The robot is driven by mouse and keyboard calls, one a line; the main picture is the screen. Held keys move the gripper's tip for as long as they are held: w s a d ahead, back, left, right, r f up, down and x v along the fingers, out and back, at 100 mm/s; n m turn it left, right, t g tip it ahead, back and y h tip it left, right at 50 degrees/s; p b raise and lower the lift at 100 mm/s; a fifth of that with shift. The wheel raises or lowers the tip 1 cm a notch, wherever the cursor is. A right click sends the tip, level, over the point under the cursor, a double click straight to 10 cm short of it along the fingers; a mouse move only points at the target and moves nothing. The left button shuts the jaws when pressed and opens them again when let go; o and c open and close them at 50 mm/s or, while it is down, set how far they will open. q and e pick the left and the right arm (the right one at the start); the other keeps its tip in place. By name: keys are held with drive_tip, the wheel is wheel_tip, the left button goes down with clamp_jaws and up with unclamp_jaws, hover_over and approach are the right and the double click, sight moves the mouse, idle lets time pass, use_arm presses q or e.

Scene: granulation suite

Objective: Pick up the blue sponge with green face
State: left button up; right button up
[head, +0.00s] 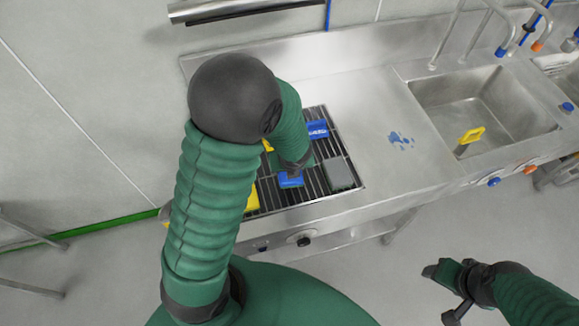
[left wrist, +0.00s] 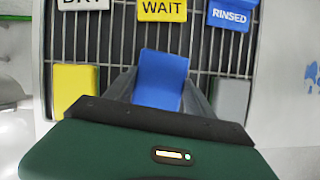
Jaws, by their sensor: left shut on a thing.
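The blue sponge (head: 291,181) lies at the slatted drain rack (head: 318,188), under my left gripper (head: 292,168). In the left wrist view the blue sponge (left wrist: 161,72) sits between the two fingers of my left gripper (left wrist: 158,88), which is shut on it. Its green face does not show; only blue is visible. I cannot tell whether it is clear of the slats. My right gripper (head: 446,291) is empty, its fingers apart, over the floor at the lower right.
A yellow sponge (left wrist: 75,84) is left of the blue one and a grey block (left wrist: 231,98) is right. Signs read WAIT (left wrist: 162,10) and RINSED (left wrist: 232,14). A sink (head: 485,110) with a yellow-handled tool (head: 471,136) lies right; blue spots (head: 400,140) mark the counter.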

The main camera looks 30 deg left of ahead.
use_arm(q)
drive_tip(key=shift+s+d+f+b, duration=0.1)
drive_tip(key=shift+s+d+b, duration=0.5)
drive_tip(key=shift+s+b, duration=0.25)
drive_tip(key=s+d, duration=0.1)
drive_tip(key=s+d+b, duration=0.1)
drive_tip(key=s, duration=0.1)
drive_tip(key=s+d, duration=0.2)
drive_tip(key=shift+r+b, duration=0.3)
drive_tip(key=shift+r, duration=0.05)
drive_tip(key=s+d+b, duration=0.1)
drive_tip(key=b, duration=0.3)
drive_tip(key=s+d+b, duration=0.1)
drive_tip(key=b, duration=0.4)
drive_tip(key=shift+s+f, duration=0.25)
drive_tip(key=shift+f, duration=0.05)
drive_tip(key=shift+s+d+r+b, duration=0.15)
drive_tip(key=shift+s+d+b, duration=0.3)
drive_tip(key=shift+b, duration=0.4)
drive_tip(key=shift+s+d+r, duration=0.3)
drive_tip(key=shift+s, duration=0.25)
drive_tip(key=shift+s+d+r, duration=0.25)
drive_tip(key=shift+s+d, duration=0.05)
drive_tip(key=shift+s, duration=0.2)
drive_tip(key=shift+s+d+r, duration=0.15)
drive_tip(key=shift+s+d, duration=0.1)
drive_tip(key=shift+s, duration=0.1)
